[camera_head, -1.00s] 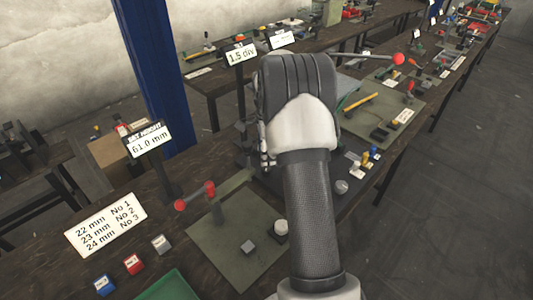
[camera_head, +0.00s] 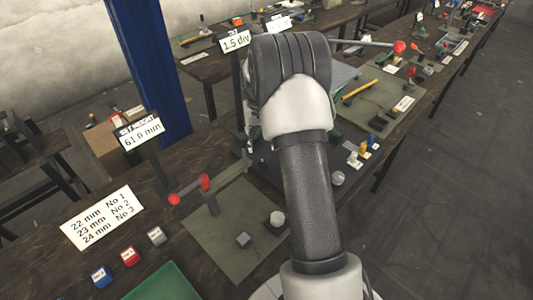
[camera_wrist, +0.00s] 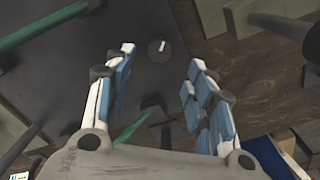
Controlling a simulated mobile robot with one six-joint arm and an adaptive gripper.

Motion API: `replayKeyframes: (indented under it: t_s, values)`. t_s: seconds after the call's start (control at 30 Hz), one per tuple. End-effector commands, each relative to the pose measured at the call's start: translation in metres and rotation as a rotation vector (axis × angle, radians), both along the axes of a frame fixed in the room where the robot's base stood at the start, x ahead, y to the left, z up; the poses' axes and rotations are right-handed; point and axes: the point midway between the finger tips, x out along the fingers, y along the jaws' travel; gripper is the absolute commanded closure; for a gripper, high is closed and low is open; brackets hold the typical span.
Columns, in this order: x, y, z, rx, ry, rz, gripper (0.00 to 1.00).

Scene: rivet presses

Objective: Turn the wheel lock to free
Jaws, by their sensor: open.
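In the wrist view, a small dark round knob (camera_wrist: 160,50) with a short white mark sits on a dark plate (camera_wrist: 110,50). It looks like the wheel lock, though I cannot be certain. My gripper (camera_wrist: 160,68) is open and empty, its blue-padded fingers apart on either side of the knob in the picture. The fingertips look near the knob but do not visibly touch it. In the head view, my arm hides the gripper and the knob.
Green bars (camera_wrist: 50,32) cross the left of the wrist view. Floor at right is clear.

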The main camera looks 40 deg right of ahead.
Motion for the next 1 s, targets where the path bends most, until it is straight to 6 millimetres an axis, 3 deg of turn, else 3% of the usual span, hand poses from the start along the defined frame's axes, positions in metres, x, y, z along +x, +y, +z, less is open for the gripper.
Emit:
replayKeyframes:
  t_s: [0.17, 0.6, 1.0]
  values:
    - [0.0, 0.002, -0.009, 0.0, 0.005, 0.054, 0.5]
    - [-0.001, -0.001, -0.07, 0.0, 0.004, 0.05, 0.5]
    - [-0.001, -0.001, -0.075, -0.001, 0.003, 0.049, 0.52]
